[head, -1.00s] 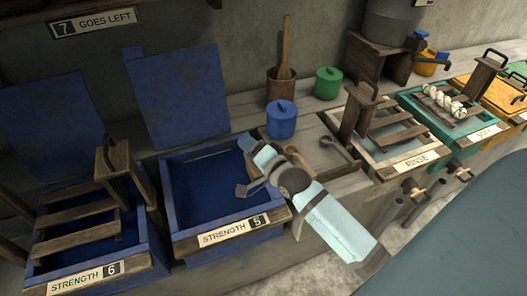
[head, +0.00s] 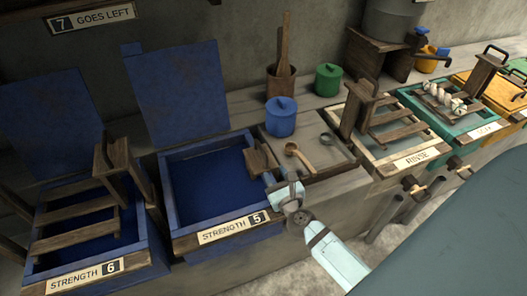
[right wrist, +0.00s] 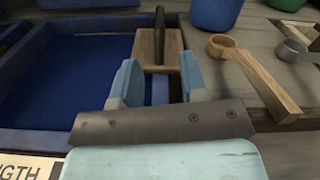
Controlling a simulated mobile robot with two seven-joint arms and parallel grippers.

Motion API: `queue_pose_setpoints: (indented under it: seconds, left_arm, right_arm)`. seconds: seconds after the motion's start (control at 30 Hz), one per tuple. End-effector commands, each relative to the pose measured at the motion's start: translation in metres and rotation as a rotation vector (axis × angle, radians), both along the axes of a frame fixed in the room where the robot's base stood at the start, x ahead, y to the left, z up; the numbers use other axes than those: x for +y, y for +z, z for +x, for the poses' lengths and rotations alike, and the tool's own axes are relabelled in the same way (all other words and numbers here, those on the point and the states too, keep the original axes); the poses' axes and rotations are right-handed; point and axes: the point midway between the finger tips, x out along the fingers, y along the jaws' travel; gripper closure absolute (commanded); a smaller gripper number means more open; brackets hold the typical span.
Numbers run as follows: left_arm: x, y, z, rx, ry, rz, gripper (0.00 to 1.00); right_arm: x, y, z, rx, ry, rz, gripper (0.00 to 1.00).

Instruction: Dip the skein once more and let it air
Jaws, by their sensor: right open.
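A white skein (head: 444,97) lies across the wooden slats over the green tub (head: 408,98) at the right. The blue vat labelled Strength 5 (head: 205,190) stands open with dark blue liquid. Its rim also shows in the right wrist view (right wrist: 75,22). A wooden block with a dark handle (head: 262,160) stands at the vat's right rim. My right gripper (head: 270,182) is open near the vat's front right corner. In the right wrist view, the block (right wrist: 150,50) is just beyond and between the open fingers (right wrist: 158,82). My left gripper is out of view.
The Strength 6 vat (head: 152,255) with a slatted rack is at the left. A blue lidded pot (head: 281,120), a wooden scoop (head: 292,149) and a metal scoop (head: 326,139) are right of the Strength 5 vat. The Rinse tub (head: 375,158) follows.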

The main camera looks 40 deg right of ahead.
Motion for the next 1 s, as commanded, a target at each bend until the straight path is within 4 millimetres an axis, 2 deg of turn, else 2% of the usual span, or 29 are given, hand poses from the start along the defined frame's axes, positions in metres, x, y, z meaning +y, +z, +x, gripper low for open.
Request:
queue_pose_setpoints:
  seconds: [0.03, 0.2, 0.4, 0.6, 0.87, 0.9, 1.0]
  left_arm:
    - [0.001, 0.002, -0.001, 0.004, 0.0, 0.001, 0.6]
    - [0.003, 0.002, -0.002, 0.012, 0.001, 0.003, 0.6]
    - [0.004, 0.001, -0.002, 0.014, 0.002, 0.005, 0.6]
    - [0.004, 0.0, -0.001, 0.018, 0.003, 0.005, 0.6]
    - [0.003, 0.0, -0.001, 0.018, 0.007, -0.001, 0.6]
    - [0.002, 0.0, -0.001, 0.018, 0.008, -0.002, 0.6]
    - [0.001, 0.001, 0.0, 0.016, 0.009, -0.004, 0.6]
  right_arm:
    - [-0.003, 0.003, 0.013, -0.003, -0.001, -0.001, 0.6]
    - [-0.011, 0.003, 0.049, -0.002, 0.0, -0.001, 0.6]
    - [-0.019, 0.001, 0.08, -0.001, 0.001, -0.002, 0.6]
    - [-0.022, 0.001, 0.093, 0.0, 0.001, -0.002, 0.6]
    - [-0.023, 0.0, 0.094, 0.0, 0.001, -0.003, 0.6]
    - [-0.023, 0.0, 0.094, 0.0, 0.001, -0.003, 0.62]
    - [-0.023, 0.0, 0.094, 0.0, 0.001, -0.003, 0.85]
